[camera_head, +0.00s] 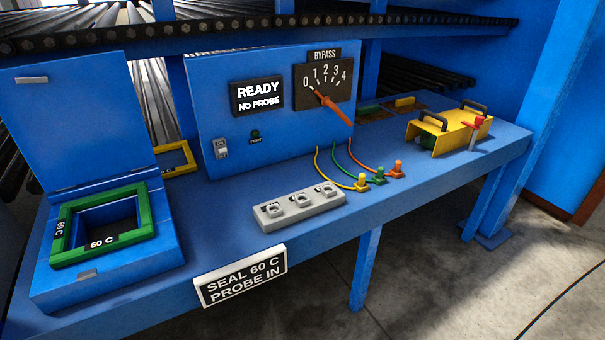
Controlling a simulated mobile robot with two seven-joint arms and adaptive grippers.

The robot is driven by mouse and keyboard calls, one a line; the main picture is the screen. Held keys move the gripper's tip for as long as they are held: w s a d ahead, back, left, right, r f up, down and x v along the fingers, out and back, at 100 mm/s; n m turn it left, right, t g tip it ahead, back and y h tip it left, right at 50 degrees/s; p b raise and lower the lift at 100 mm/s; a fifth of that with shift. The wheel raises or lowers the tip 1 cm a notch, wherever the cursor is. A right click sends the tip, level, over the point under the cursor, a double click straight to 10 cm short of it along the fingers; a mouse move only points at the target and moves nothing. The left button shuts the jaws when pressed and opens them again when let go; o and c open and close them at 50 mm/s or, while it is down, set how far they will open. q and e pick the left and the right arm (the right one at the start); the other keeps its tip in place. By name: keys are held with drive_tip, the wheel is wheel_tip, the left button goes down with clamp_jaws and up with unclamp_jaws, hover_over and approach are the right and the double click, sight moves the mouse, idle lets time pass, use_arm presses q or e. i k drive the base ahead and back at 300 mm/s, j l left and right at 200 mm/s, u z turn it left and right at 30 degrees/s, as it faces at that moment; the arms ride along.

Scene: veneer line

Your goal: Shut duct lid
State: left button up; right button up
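The duct lid (72,120) is a flat blue panel with a small grey handle near its top left. It stands raised, hinged at the back of a blue duct box (105,278) at the left end of the bench. A green frame (145,207) marked "60 C" sits around the square opening (103,220) on top of the box. The opening looks dark and empty. A small latch plate (88,273) is on the box front. Neither of my grippers shows in the head view.
A blue panel (225,100) reads "READY NO PROBE", with a bypass dial (324,82). On the blue bench (420,180) are a grey socket block (298,205), coloured plugs (379,177), a yellow cover (450,130) with black handles, and a yellow frame (181,158).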

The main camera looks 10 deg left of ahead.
sight(86, 124)
drive_tip(key=k+j+u, duration=0.2)
drive_tip(key=k+j, duration=0.15)
drive_tip(key=k+j+u, duration=0.15)
drive_tip(key=k+j, duration=0.15)
drive_tip(key=j, duration=0.25)
